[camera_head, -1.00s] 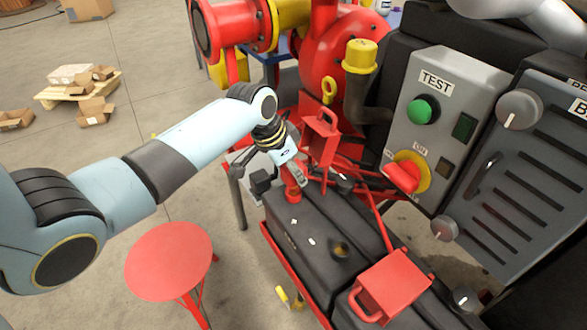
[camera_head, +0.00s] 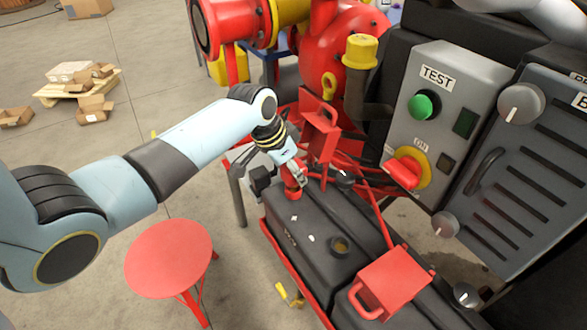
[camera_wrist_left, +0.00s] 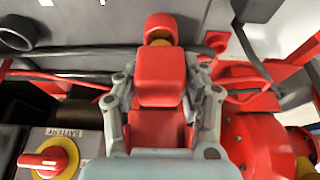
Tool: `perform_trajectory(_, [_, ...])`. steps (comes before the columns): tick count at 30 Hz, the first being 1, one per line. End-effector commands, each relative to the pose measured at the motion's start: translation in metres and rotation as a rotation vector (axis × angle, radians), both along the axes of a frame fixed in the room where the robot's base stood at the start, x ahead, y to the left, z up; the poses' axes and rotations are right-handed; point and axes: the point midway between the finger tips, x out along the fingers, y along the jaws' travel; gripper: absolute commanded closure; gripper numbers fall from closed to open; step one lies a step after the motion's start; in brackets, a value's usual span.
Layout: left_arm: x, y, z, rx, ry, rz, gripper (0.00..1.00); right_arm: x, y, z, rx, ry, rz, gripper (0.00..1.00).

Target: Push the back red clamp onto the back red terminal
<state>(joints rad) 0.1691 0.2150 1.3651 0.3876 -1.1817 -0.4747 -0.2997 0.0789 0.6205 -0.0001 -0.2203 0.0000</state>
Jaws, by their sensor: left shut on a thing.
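My left gripper (camera_head: 298,182) is at the far end of the black battery (camera_head: 302,235). It is shut on a red clamp (camera_head: 290,186), which is partly hidden by the fingers. In the left wrist view the clamp (camera_wrist_left: 160,75) sits between the two fingers of the gripper (camera_wrist_left: 165,95). A rounded red end with a bit of brass colour shows just beyond it. The back terminal cannot be made out clearly, and I cannot tell whether the clamp is seated on it. My right gripper is not in view.
A red handled box (camera_head: 393,283) lies near the front of the battery. A control panel (camera_head: 450,110) with a green button and a red rotary switch (camera_head: 405,172) stands to the right. Red cables run beside the gripper. A red stool (camera_head: 168,258) stands at left.

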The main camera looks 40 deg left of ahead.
Motion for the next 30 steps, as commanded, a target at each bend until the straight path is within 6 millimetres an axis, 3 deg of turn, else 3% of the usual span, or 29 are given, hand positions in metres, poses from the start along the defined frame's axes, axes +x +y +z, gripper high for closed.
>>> perform_trajectory(30, [0.0, 0.0, -0.021, 0.0, -0.001, 0.0, 1.0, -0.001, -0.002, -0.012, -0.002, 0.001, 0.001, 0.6])
